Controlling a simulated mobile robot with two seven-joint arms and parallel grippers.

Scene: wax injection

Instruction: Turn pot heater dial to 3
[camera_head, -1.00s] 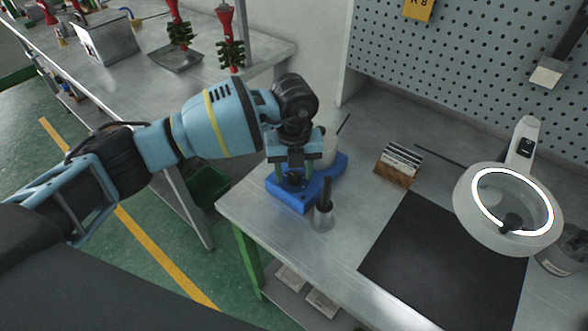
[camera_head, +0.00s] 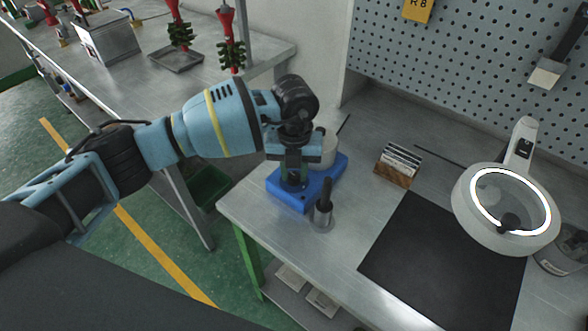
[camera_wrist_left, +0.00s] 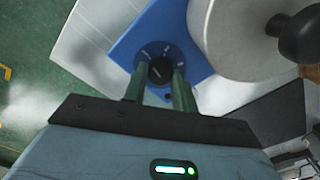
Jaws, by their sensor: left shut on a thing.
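The blue pot heater (camera_head: 299,193) sits on the metal workbench near its left corner, with a light-coloured pot (camera_head: 328,148) on its far part. The black heater dial (camera_wrist_left: 163,68) with pale markings shows in the left wrist view, on the blue face. My left gripper (camera_wrist_left: 161,84) points down at the dial and is shut on the dial's knob, a finger on each side. In the head view my left gripper (camera_head: 295,178) hides the dial. The dial's setting is too small to read. My right gripper is not in view.
A wooden card holder (camera_head: 397,167), a black mat (camera_head: 440,262) and a ring-light magnifier (camera_head: 508,222) are to the right. The bench's left edge is close to the heater.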

